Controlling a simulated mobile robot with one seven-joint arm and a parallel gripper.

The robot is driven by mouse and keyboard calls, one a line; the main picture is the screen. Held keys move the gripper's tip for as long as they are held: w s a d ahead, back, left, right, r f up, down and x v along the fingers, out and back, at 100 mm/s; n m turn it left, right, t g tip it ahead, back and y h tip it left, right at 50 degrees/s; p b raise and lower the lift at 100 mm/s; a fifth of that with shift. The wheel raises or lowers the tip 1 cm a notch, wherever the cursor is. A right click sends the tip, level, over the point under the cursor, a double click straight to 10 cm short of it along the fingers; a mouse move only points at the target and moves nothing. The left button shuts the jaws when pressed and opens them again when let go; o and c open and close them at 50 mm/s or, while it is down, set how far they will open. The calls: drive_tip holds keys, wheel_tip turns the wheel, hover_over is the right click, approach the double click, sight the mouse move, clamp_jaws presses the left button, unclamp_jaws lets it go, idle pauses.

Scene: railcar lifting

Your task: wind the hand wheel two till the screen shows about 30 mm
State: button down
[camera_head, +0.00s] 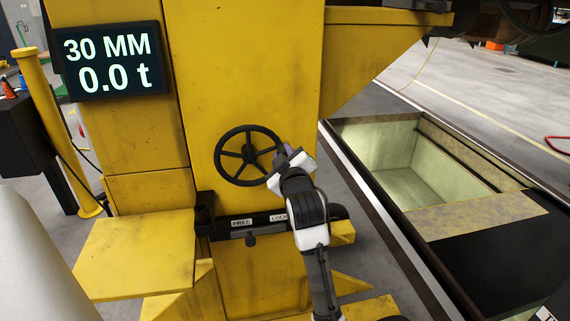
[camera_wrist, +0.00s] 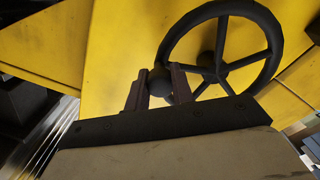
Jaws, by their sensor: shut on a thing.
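The black spoked hand wheel (camera_head: 222,163) is on the front of the yellow lifting column. My gripper (camera_head: 285,155) is at the right side of its rim. In the wrist view the two fingers of my gripper (camera_wrist: 160,88) are shut on the round dark knob (camera_wrist: 159,76) of the hand wheel (camera_wrist: 262,22). In the head view the knob is hidden by my gripper. The screen (camera_head: 108,61) at the upper left reads 30 MM and 0.0 t.
Below the wheel is a dark bar with FREE (camera_head: 241,222) and LOCK (camera_head: 279,217) labels. A yellow shelf (camera_head: 135,255) juts out at the lower left. An open pit (camera_head: 400,165) lies in the floor at the right. A yellow post (camera_head: 55,130) stands at the left.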

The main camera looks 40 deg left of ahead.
drive_tip(key=shift+s+a+r+n, duration=0.15)
drive_tip(key=shift+r+n, duration=0.25)
drive_tip(key=shift+n, duration=0.2)
drive_tip(key=shift+s+a+r+n, duration=0.1)
drive_tip(key=shift+r+n, duration=0.3)
drive_tip(key=shift+n, duration=0.2)
drive_tip(key=c, duration=1.2)
unclamp_jaws()
drive_tip(key=b+v, duration=0.3)
drive_tip(key=v, duration=1.1)
drive_tip(key=shift+b, duration=0.35)
drive_tip(key=shift+a, duration=0.1)
